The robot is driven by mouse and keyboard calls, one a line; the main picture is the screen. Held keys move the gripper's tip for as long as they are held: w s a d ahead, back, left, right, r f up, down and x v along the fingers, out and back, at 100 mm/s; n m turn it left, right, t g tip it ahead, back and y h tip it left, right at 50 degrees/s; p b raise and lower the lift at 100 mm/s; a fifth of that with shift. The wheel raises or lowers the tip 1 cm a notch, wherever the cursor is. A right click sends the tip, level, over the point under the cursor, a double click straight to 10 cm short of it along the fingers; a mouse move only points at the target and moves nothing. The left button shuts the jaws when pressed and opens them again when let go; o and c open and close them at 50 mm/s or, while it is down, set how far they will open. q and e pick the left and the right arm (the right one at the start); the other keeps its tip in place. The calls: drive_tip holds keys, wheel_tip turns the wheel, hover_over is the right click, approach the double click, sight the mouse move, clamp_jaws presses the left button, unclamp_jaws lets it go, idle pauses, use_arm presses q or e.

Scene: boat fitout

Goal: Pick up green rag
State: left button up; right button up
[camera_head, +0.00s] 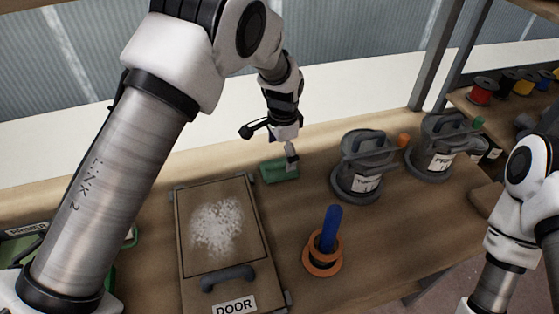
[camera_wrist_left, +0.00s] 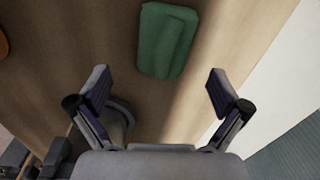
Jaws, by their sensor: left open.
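The green rag (camera_head: 280,172) lies folded on the wooden workbench, just behind the top right corner of the door panel. It also shows in the left wrist view (camera_wrist_left: 165,40), at the top middle. My left gripper (camera_head: 288,155) is above the rag and partly overlaps it in the head view. In the wrist view my left gripper (camera_wrist_left: 158,84) is open with nothing between its fingers, and the rag lies beyond the fingertips. My right arm shows at the right edge of the head view, but its gripper is out of view.
A panel labelled DOOR (camera_head: 184,240) with white powder and a dark handle lies in front. A blue rod (camera_head: 331,228) stands in an orange ring (camera_head: 322,262).

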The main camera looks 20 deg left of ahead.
sight(280, 162)
use_arm(q)
drive_tip(key=f, duration=0.4)
drive_tip(key=w+f+p, duration=0.1)
drive_tip(key=shift+a+f, duration=0.3)
drive_tip(key=shift+f, duration=0.1)
drive_tip(key=shift+s+r, duration=0.1)
drive_tip(key=shift+s, duration=0.05)
drive_tip(key=shift+c, duration=1.1)
drive_tip(key=c, duration=0.9)
wheel_tip(280, 162, up, 10)
drive_tip(key=shift+b, duration=0.6)
drive_tip(key=o, duration=0.4)
drive_tip(key=shift+c, duration=1.4)
drive_tip(key=shift+d, duration=0.1)
